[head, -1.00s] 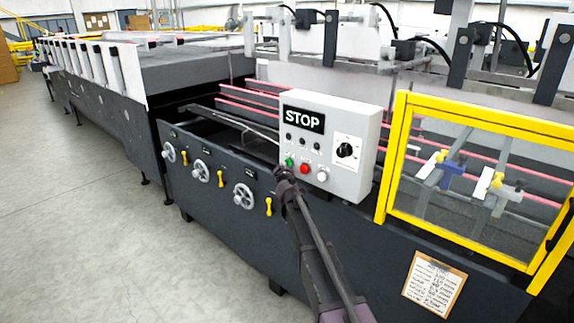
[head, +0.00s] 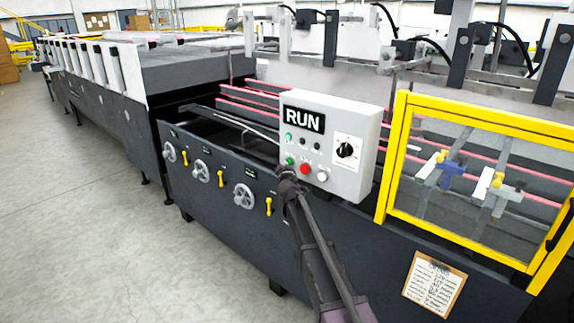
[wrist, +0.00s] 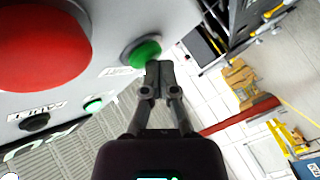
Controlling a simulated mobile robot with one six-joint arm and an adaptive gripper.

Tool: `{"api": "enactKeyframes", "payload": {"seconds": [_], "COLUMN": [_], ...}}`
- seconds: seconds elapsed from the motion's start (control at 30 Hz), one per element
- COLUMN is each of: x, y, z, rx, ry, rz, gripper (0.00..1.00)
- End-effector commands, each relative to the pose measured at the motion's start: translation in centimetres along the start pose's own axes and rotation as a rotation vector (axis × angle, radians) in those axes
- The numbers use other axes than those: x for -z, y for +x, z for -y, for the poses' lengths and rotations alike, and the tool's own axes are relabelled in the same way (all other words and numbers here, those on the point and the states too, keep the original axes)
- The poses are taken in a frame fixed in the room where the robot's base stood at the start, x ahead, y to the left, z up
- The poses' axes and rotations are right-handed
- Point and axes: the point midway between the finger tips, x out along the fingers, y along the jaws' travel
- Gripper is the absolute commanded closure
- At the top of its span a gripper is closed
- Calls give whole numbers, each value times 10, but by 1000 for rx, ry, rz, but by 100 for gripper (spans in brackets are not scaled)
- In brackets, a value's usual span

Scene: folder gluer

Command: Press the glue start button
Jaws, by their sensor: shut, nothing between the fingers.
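The control box (head: 350,183) is light grey and its display (head: 303,119) reads RUN. The green button (head: 290,160) sits at the lower left of the panel, beside a red button (head: 306,169) and a white one (head: 322,176). An upper-left indicator (head: 289,137) glows green. My gripper (head: 286,173) is shut and empty just below the green button. In the wrist view the fingertips (wrist: 159,70) are right beside the green button (wrist: 142,52); whether they touch it I cannot tell. The red button (wrist: 40,45) fills the upper left there.
A yellow-framed clear guard (head: 400,150) stands right of the box. Handwheels (head: 243,196) and yellow levers line the dark machine side to the left. A clipboard (head: 434,284) hangs at lower right. The floor (head: 80,220) at left is clear.

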Motion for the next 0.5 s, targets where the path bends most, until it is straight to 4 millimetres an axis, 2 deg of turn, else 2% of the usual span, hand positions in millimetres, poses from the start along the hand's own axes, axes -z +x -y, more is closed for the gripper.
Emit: {"api": "enactKeyframes", "payload": {"seconds": [0.5], "x": [6], "y": [-8], "z": [6], "rx": [0], "ry": [0], "rz": [0], "gripper": [100]}}
